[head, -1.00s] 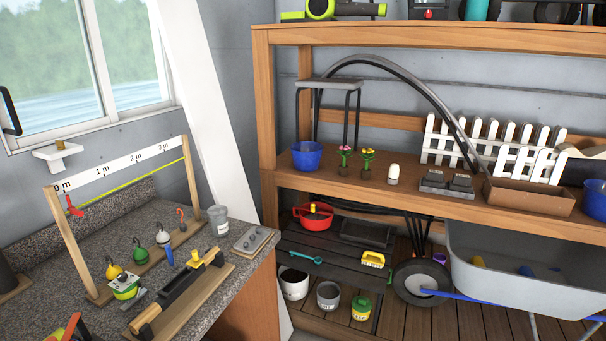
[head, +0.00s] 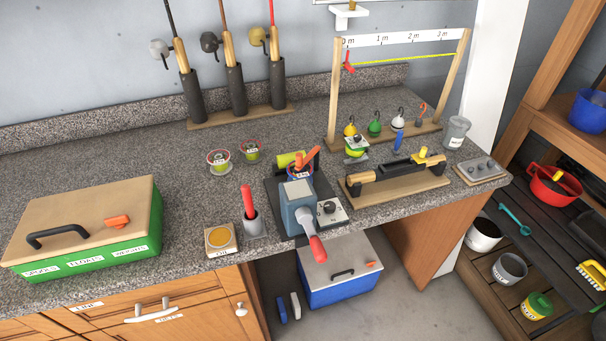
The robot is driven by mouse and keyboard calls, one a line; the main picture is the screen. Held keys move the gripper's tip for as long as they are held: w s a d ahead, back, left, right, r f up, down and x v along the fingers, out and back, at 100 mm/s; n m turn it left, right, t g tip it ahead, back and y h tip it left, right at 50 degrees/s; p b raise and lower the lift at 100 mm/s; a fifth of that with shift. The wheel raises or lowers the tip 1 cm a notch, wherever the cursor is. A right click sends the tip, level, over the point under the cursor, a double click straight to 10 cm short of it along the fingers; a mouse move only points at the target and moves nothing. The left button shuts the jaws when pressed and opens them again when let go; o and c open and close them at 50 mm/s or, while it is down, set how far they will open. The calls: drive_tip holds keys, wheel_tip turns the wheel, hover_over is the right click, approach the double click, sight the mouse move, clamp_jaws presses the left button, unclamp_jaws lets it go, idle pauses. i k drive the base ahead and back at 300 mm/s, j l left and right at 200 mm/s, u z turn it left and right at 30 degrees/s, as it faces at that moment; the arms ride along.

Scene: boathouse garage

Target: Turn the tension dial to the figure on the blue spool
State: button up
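A blue-grey winding device (head: 297,208) stands near the front edge of the granite counter, with a red-tipped handle (head: 317,248) pointing forward. A white plate with a dark round knob (head: 329,207), which looks like the tension dial, sits at its right side. Its setting is too small to read. A round piece with a blue rim and pale label (head: 299,172) sits behind the device top, partly hidden by an orange part; it may be the blue spool. Its figure is not legible. My gripper is not in view.
Two small labelled spools (head: 219,160) (head: 250,150) stand left of the device. A green box (head: 85,230), a red-handled tool in a holder (head: 250,212) and a yellow-topped block (head: 220,239) are further left. A wooden-based tool (head: 397,176) lies close on the right.

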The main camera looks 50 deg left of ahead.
sight(330, 207)
drive_tip(key=k+j+u, duration=0.1)
drive_tip(key=u, duration=1.15)
